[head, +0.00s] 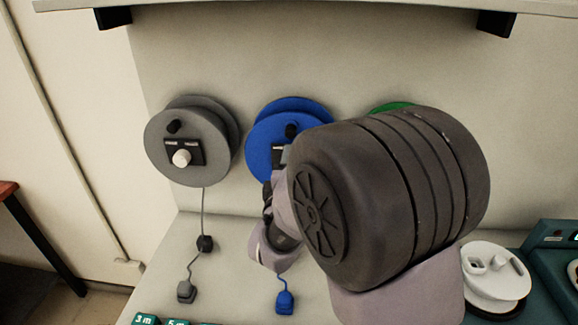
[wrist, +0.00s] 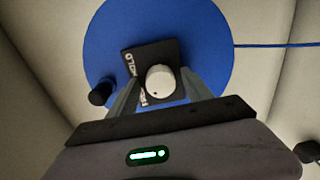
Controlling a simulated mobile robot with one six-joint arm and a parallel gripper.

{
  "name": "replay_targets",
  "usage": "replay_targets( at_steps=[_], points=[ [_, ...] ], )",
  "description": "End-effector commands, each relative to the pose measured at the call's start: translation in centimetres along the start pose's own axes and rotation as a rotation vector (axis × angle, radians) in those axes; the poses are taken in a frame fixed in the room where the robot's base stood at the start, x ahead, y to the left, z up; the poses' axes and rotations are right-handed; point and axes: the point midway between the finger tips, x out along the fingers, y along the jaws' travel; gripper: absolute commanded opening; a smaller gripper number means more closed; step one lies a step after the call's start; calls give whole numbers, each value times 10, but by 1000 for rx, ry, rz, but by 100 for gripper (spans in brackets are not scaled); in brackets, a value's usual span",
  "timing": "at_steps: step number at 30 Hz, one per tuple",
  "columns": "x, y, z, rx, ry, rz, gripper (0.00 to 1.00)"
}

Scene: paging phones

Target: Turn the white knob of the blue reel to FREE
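The blue reel (head: 262,128) hangs on the wall, middle of three reels. My arm hides its lower right part in the head view, and its knob cannot be made out there. In the wrist view the blue reel (wrist: 205,30) shows a black plate (wrist: 133,62) with white lettering, partly covered. The round white knob (wrist: 160,80) sits on this plate, its pointing direction unclear. My gripper (wrist: 161,74) has one finger on each side of the knob, with a visible gap at least on the left. It looks open.
A grey reel (head: 160,125) with its own white knob hangs to the left. A green reel (head: 392,107) is mostly hidden behind my arm. A white device (head: 490,285) stands at lower right.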

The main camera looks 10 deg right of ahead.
Motion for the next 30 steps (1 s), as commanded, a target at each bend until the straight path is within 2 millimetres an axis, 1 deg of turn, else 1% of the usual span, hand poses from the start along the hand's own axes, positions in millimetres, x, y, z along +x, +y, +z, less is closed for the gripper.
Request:
replay_targets(
  at_steps=[5,8,11,14,15,17,18,20,26,30],
  points=[
    [-1,-1,0,0,0,-2,58],
    [-8,0,0,0,1,-2,58],
    [-27,0,-1,-1,2,-2,58],
    [-57,0,-1,-1,4,-3,58],
    [-70,0,-2,0,5,-3,58],
    [-90,0,-2,-2,6,-2,58],
    [-102,-7,-2,6,5,7,58],
    [-119,-12,-2,9,6,6,58],
    [-146,-10,-1,7,3,4,58],
    [-167,-3,-1,2,4,3,58]
  ],
)
